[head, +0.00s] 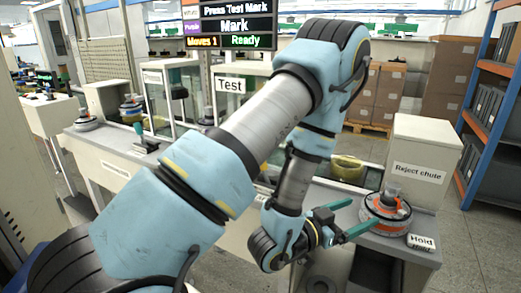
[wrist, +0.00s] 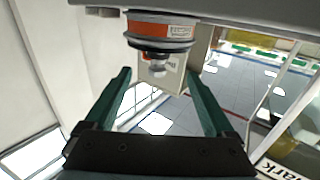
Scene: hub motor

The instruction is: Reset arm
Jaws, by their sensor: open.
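My gripper (head: 359,214) is open at the right of the head view, with its two green fingers spread toward a hub motor (head: 387,212). The motor is a grey round unit with an orange band, standing on the grey bench beside the Hold label (head: 421,242). In the wrist view my gripper (wrist: 158,75) is empty between its fingers. The motor (wrist: 160,30) appears upside down there, beyond the fingertips and apart from them. My arm stretches across the head view and hides part of the bench.
The white Reject chute box (head: 420,170) stands behind the motor. A Test station (head: 230,98) and a screen (head: 237,25) reading "Press Test Mark", "Mark" and "Ready" are behind my arm. Another round unit (head: 87,121) sits on the left bench. Open floor (head: 465,240) lies right.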

